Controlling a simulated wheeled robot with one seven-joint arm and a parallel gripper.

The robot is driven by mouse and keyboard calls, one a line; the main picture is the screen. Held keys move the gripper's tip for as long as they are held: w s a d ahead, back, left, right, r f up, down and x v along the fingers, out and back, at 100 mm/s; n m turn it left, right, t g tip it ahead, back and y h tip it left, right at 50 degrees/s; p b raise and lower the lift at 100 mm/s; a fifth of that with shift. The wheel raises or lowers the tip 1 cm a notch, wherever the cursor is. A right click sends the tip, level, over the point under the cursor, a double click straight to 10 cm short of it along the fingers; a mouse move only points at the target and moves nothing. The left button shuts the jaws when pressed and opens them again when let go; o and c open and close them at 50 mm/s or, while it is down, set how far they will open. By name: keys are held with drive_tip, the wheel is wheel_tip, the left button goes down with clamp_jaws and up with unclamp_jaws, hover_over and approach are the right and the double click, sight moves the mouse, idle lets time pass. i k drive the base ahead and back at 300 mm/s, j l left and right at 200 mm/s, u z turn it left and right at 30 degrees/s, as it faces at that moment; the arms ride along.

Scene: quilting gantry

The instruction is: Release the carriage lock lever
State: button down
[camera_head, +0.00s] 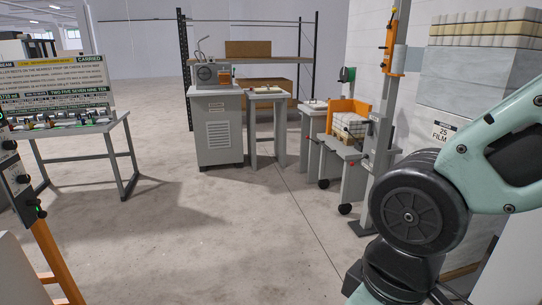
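I cannot pick out the carriage lock lever with certainty. A grey upright post (382,160) stands right of centre, with an orange fitting (391,45) near its top and small dark and red parts partway down. A dark control panel (17,180) with black knobs and a small green light sits on an orange post (55,262) at the left edge. None of these is clearly the lever. My mint-green arm with its dark round joint fills the lower right. My gripper does not show, and the arm hides what lies behind it.
A grey machine cabinet (218,132) and shelving (300,62) stand at the back. A wheeled cart (346,172) with an orange backboard stands beside the post. A table (85,131) under a text board (55,80) is at left. Stacked padding (485,35) is at right. The middle floor is clear.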

sight(394, 9)
drive_tip(key=i+j, duration=0.1)
drive_tip(key=i, duration=1.85)
drive_tip(key=i+z, duration=0.45)
drive_tip(key=i+j+z, duration=0.1)
drive_tip(key=i+z, duration=0.35)
drive_tip(key=i+j+z, duration=0.3)
drive_tip(key=z, duration=0.15)
drive_tip(key=i+j+z, duration=0.2)
drive_tip(key=i+z, duration=0.15)
drive_tip(key=i+j+z, duration=0.35)
drive_tip(key=i+l, duration=0.05)
